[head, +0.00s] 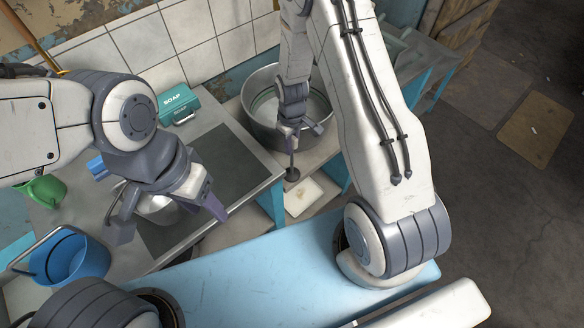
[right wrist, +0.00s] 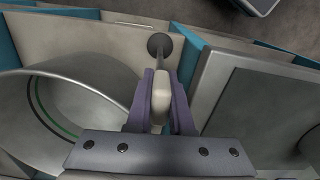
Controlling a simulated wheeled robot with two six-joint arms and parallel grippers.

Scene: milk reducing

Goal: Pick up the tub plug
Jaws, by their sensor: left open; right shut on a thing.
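The tub plug (head: 292,175) is a dark disc on a thin stem. It hangs below my right gripper (head: 288,128), beside the front of the metal tub (head: 262,128). In the right wrist view, my right gripper (right wrist: 160,100) is shut on a pale handle piece. The stem and dark disc of the plug (right wrist: 158,44) stick out beyond the fingertips, to the right of the tub (right wrist: 70,125). My left gripper (head: 168,218) is open over the counter at the left, with its fingers spread above a shiny metal vessel (head: 158,207) that is partly hidden.
A teal soap box (head: 178,104) stands on the counter by the tiled wall. A blue bucket (head: 70,258) and a green container (head: 44,190) are at the left. A small white tray (head: 304,197) lies on a lower shelf below the plug.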

